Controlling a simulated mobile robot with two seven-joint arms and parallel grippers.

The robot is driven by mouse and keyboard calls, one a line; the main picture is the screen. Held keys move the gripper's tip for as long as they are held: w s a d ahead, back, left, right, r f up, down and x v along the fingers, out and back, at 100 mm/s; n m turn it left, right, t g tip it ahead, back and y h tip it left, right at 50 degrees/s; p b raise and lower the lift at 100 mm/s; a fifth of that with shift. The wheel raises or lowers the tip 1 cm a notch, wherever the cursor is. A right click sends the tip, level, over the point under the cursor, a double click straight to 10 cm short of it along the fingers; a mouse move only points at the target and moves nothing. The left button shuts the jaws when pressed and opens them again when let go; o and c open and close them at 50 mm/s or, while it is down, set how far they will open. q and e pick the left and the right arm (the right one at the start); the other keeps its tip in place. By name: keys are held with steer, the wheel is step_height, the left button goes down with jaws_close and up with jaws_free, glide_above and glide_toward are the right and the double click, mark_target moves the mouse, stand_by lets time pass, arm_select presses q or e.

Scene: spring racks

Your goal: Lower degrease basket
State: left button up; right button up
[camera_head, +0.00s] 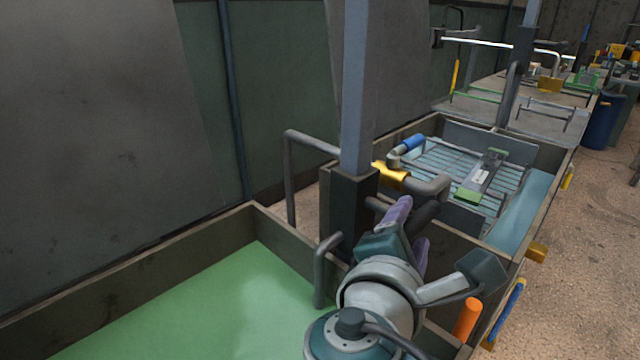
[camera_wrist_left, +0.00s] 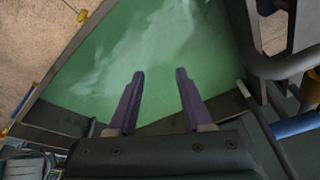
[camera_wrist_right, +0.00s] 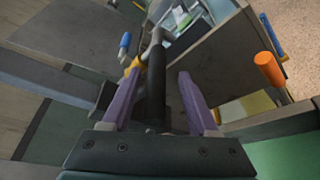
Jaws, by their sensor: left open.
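A wire basket (camera_head: 430,160) with a grey and green part (camera_head: 482,176) lying on it is in the far tank (camera_head: 520,218), which holds pale blue liquid. A grey pipe lever with a yellow collar (camera_head: 391,176) and a blue grip (camera_head: 407,145) is by the post. My right gripper (camera_head: 412,226) is at a dark bar (camera_head: 427,213) beside the post. In the right wrist view the dark bar (camera_wrist_right: 157,85) lies between the parted purple fingers (camera_wrist_right: 160,75), with a gap at the right finger. My left gripper (camera_wrist_left: 160,74) is open and empty above green liquid (camera_wrist_left: 190,40).
The near tank (camera_head: 130,285) holds green liquid. A steel post (camera_head: 355,90) rises between the tanks. An orange grip (camera_head: 467,318) and a blue grip (camera_head: 505,312) are at the front edge. Open floor (camera_head: 590,260) lies to the right.

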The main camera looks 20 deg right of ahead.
steer(key=v, duration=1)
steer(key=shift+d, duration=0.1)
